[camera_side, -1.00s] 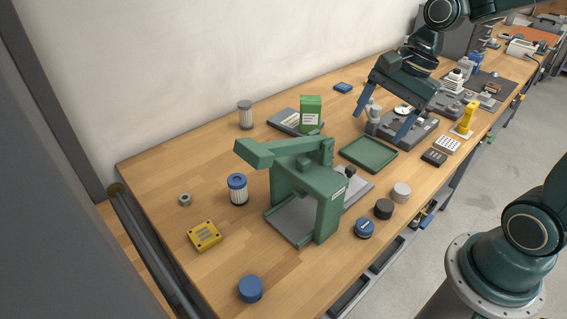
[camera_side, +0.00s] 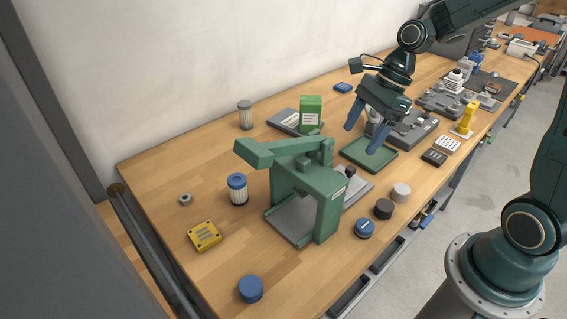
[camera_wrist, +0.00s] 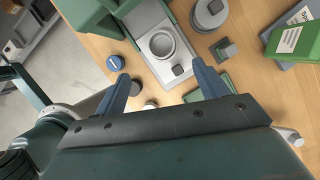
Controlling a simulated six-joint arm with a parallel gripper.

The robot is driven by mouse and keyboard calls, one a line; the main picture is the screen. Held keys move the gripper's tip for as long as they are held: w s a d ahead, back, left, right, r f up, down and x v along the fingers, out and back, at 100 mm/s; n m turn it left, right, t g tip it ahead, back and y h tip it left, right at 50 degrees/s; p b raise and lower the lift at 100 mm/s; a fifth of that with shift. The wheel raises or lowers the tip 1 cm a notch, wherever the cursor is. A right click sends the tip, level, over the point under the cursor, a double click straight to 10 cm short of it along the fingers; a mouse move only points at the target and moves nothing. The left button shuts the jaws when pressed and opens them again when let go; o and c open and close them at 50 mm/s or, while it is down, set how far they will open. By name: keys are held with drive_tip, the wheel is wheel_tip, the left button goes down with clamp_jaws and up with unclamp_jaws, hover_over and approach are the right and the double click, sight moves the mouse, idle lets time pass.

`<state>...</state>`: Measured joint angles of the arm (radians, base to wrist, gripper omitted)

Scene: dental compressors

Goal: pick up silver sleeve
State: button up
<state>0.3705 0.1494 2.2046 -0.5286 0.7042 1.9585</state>
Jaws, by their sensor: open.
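A short light-grey cylinder (camera_side: 401,192), which looks like the silver sleeve, stands on the wooden bench near its front edge, right of the black knob (camera_side: 383,208). In the wrist view a small pale part of it (camera_wrist: 151,104) seems to show beside the left finger; the rest is hidden. My gripper (camera_side: 360,140) is open and empty above the green tray (camera_side: 384,163), behind and left of the cylinder. In the wrist view my spread fingers (camera_wrist: 161,75) have nothing between them.
The green press (camera_side: 318,190) stands left of my gripper, with a blue cap (camera_side: 365,228) in front. The green box (camera_side: 311,112) is farther back. A grey fixture (camera_side: 415,128) lies behind my gripper. The bench's left part has free room.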

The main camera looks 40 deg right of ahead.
drive_tip(key=x, duration=0.7)
drive_tip(key=shift+s, duration=0.1)
drive_tip(key=shift+x, duration=2.55)
drive_tip(key=shift+d, duration=0.15)
drive_tip(key=c, duration=1.1)
